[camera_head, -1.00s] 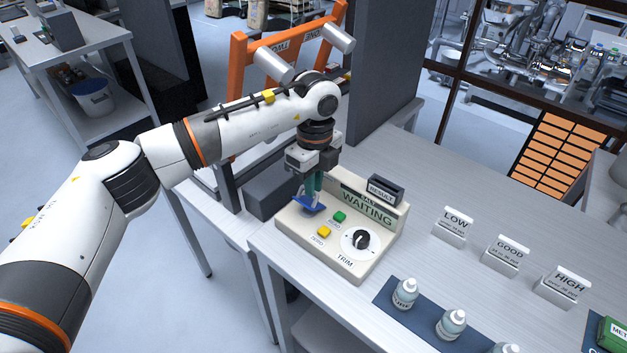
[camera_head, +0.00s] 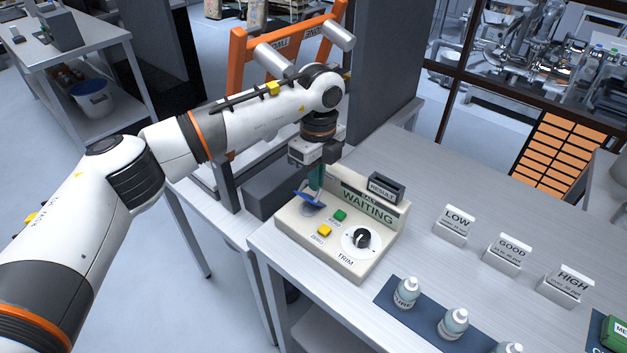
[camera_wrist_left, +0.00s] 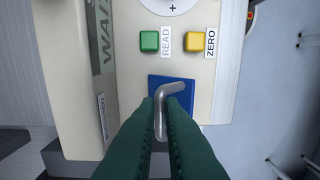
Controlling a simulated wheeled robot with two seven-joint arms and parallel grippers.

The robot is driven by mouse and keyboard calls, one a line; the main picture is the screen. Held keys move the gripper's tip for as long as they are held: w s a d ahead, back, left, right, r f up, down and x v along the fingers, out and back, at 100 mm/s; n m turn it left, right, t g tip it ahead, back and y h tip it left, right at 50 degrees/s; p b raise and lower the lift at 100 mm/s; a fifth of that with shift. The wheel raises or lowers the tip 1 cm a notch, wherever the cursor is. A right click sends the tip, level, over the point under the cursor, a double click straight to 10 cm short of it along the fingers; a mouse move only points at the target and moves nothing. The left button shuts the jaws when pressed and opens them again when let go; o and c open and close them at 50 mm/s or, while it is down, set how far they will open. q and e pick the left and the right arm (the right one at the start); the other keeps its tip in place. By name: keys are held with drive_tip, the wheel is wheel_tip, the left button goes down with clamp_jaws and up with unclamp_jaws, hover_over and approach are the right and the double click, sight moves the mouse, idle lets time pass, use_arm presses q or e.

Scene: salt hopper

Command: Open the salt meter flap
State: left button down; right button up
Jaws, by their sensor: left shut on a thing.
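The salt meter (camera_head: 290,222) is a cream box on the table with a sign reading WAITING, a green button, a yellow button and a TRIM dial. Its blue flap (camera_head: 304,197) is tilted up at the left end, with a grey area showing beneath. The blue flap (camera_wrist_left: 187,101) also shows in the left wrist view, with a bent metal handle (camera_wrist_left: 160,112). My left gripper (camera_head: 316,180) comes down from above, and its green fingers (camera_wrist_left: 161,104) are shut on the handle. The fingers hide part of the flap. My right gripper is in neither view.
LOW (camera_head: 456,227), GOOD (camera_head: 508,255) and HIGH (camera_head: 566,285) signs stand to the right. White bottles (camera_head: 406,292) stand on a dark blue mat (camera_head: 426,322) in front. A dark grey panel (camera_head: 375,80) rises behind. The tabletop between meter and signs is clear.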

use_arm(q)
drive_tip(key=shift+w+d+f+b, duration=0.15)
drive_tip(key=shift+w+d+b, duration=0.45)
drive_tip(key=shift+w+b, duration=0.15)
drive_tip(key=shift+w+d, duration=0.3)
drive_tip(key=shift+w, duration=0.05)
drive_tip(key=shift+w+d, duration=0.15)
drive_tip(key=shift+w, duration=0.05)
drive_tip(key=shift+w+d+g+y, duration=0.25)
drive_tip(key=shift+g+y, duration=0.15)
drive_tip(key=shift+g, duration=0.1)
drive_tip(key=shift+f, duration=0.1)
drive_tip(key=c, duration=1.6)
unclamp_jaws()
drive_tip(key=shift+o, duration=0.3)
drive_tip(key=shift+s+a, duration=0.1)
drive_tip(key=shift+a, duration=0.05)
